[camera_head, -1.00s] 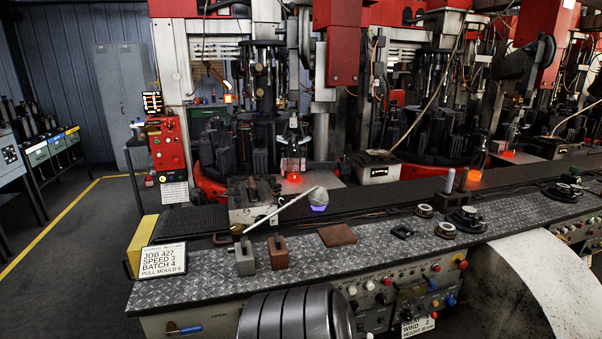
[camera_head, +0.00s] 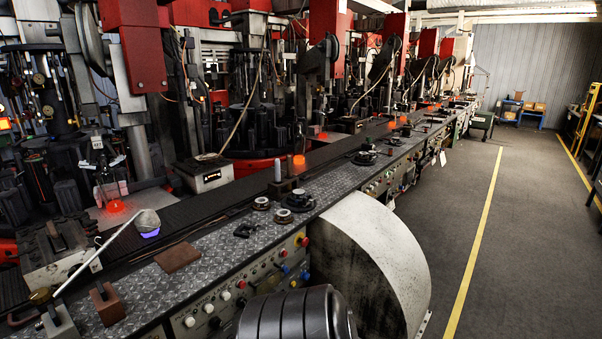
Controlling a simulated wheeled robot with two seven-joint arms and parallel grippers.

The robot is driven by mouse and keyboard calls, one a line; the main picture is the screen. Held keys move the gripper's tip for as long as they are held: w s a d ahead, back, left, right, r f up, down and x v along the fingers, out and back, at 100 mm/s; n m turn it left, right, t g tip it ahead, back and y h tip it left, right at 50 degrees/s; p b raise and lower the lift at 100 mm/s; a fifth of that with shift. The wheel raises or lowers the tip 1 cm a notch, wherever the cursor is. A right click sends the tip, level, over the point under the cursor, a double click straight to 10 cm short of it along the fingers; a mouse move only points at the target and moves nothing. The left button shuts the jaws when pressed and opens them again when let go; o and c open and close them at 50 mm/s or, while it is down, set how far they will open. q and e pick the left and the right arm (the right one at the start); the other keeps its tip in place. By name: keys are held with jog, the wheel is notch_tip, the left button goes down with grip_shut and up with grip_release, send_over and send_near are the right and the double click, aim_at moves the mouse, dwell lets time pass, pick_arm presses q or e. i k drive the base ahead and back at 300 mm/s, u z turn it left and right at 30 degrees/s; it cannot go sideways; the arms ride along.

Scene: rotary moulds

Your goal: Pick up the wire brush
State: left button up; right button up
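I cannot make out a wire brush for certain in the head view. A long white rod with a rounded grey head (camera_head: 147,221) lies at a slant across the left end of the bench. A flat brown block (camera_head: 177,257) lies on the checkered metal top, and a reddish-brown block with a small knob (camera_head: 107,303) stands nearer to me. A similar grey block (camera_head: 60,323) is at the lower left edge. Neither of my grippers shows in this view.
The checkered bench top (camera_head: 215,244) runs away to the right, with small round dark fittings (camera_head: 298,200) on it. A large pale drum guard (camera_head: 370,255) bulges from its front. Glowing red-hot pieces (camera_head: 116,206) stand behind the belt. Open floor (camera_head: 520,240) lies right.

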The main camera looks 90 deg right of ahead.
aim_at(288, 175)
jog(key=z, duration=2.55)
